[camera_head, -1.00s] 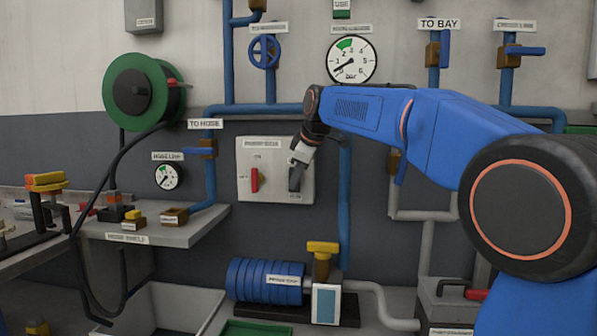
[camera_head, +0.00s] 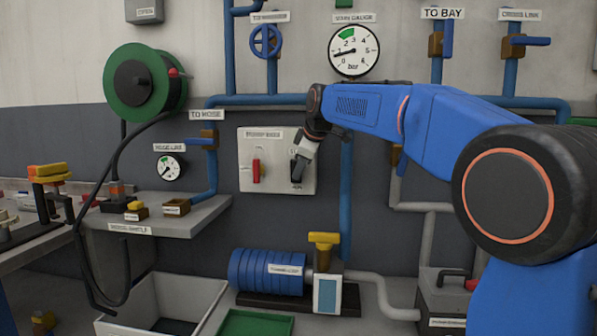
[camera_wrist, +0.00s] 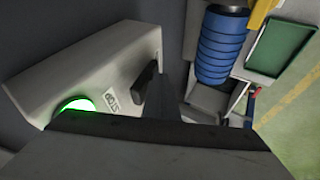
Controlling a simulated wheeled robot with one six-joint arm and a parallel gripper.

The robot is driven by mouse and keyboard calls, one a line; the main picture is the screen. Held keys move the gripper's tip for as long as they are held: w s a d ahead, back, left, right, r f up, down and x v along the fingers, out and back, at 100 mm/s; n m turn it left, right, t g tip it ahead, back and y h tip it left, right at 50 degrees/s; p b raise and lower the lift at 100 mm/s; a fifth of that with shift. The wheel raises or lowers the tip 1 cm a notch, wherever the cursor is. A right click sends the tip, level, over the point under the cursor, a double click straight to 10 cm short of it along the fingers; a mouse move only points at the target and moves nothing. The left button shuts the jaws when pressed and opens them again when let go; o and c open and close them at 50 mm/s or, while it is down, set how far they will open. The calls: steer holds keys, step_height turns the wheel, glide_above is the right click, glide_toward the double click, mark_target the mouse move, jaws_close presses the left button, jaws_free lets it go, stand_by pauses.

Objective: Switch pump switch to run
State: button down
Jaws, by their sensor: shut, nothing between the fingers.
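The pump switch panel (camera_head: 277,184) is a pale box on the wall. It has a red handle on its left half, upright in the body camera view. My gripper (camera_head: 297,171) is in front of the panel's right half, its dark fingers shut and empty. It hides much of that half. In the wrist view the panel (camera_wrist: 100,65) shows a lit green lamp (camera_wrist: 76,105), a STOP label and a black switch lever (camera_wrist: 146,80). The lever is close beside my fingers; I cannot tell whether they touch. The switch's exact setting is unclear.
A main pressure gauge (camera_head: 353,64) hangs above my arm. A blue pump (camera_head: 265,271) with a yellow-topped valve stands below the panel. A shelf (camera_head: 170,224) and a hose reel (camera_head: 133,85) are to the left. Blue pipes run beside the panel.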

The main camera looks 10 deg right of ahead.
steer(key=shift+w+r, duration=0.1)
steer(key=shift+r, duration=0.85)
steer(key=s+r, duration=0.8)
steer(key=s, duration=0.1)
steer(key=shift+d+r, duration=0.3)
steer(key=shift+r, duration=0.1)
steer(key=shift+s, duration=0.1)
